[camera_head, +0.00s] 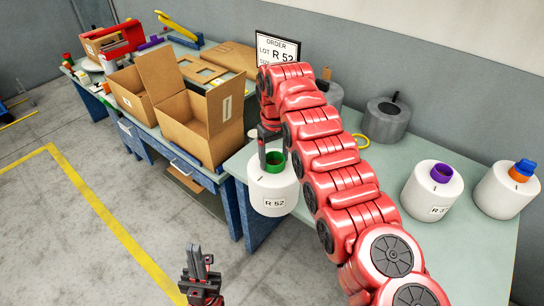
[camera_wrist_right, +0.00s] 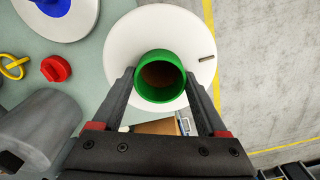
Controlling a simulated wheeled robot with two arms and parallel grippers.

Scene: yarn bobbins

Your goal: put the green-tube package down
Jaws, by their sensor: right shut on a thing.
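The green-tube package (camera_head: 264,188) is a white yarn bobbin with a green tube on top and an R 52 label on its side. It is upright at the front-left edge of the right-hand table (camera_head: 470,262); I cannot tell whether it rests or hangs just above. My right gripper (camera_head: 271,146) comes down on it from above, shut on it at the tube. In the right wrist view the fingers (camera_wrist_right: 160,84) lie on either side of the green tube (camera_wrist_right: 160,54). My left gripper (camera_head: 199,252) is low over the floor, its finger gap unclear.
An order sign (camera_head: 279,47) reading R 52 stands behind my right arm. Purple-tube (camera_head: 430,194) and orange-tube (camera_head: 508,190) packages stand at the right. A grey cylinder (camera_head: 386,119) stands at the back. An open cardboard box (camera_head: 190,115) is on the left bench. Bare tabletop lies right of my arm.

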